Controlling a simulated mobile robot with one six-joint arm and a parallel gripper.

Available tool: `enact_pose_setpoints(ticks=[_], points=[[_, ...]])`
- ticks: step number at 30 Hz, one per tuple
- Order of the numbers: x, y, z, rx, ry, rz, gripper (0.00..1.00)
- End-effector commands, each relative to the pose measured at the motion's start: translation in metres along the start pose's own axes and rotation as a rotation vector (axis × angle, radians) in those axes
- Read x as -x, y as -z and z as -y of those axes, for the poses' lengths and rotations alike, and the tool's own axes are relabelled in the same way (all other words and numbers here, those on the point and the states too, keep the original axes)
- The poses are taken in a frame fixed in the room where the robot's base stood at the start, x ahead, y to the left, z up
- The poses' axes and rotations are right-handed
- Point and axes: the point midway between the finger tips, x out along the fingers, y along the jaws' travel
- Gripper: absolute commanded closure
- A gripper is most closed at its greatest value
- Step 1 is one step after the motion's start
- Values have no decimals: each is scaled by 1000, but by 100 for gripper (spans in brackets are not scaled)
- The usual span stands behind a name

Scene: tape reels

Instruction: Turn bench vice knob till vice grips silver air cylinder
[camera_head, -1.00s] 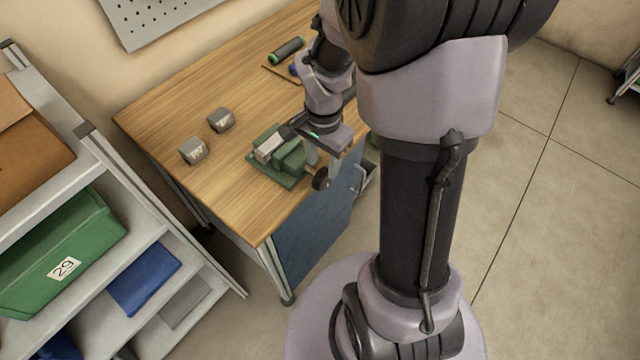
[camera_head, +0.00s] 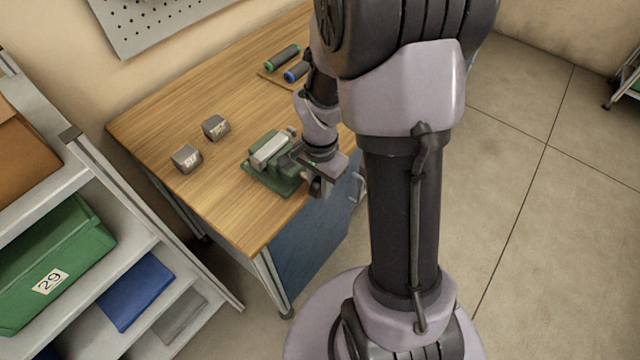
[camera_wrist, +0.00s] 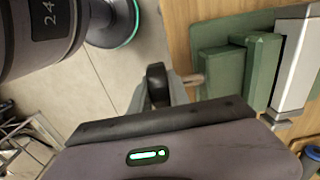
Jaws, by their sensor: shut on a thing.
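The green bench vice (camera_head: 262,180) sits at the near edge of the wooden bench. The silver air cylinder (camera_head: 270,149) lies along its jaws. In the wrist view the silver body (camera_wrist: 297,62) lies beside a green vice jaw (camera_wrist: 262,70) with no clear gap. The far jaw is out of that view, so I cannot tell how tightly it is held. My gripper (camera_head: 318,186) is at the vice's screw end, beyond the bench edge. In the wrist view its fingers (camera_wrist: 160,92) are shut on the black knob (camera_wrist: 156,75), one on each side.
Two grey blocks (camera_head: 215,127) (camera_head: 186,158) stand on the bench left of the vice. Green-ended and blue-ended cylinders (camera_head: 283,57) (camera_head: 297,72) lie at the back. A shelf with a green bin (camera_head: 60,262) stands at left. Bare bench top separates the blocks and vice.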

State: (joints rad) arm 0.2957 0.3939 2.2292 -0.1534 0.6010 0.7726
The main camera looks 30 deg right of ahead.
Motion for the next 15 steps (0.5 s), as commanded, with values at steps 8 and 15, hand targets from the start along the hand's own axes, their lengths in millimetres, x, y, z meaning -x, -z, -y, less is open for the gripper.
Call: enact_pose_setpoints(ticks=[8, 15], points=[[3, 1, -1, -6, -3, 121, 100], [0, 0, 0, 0, 0, 152, 100]])
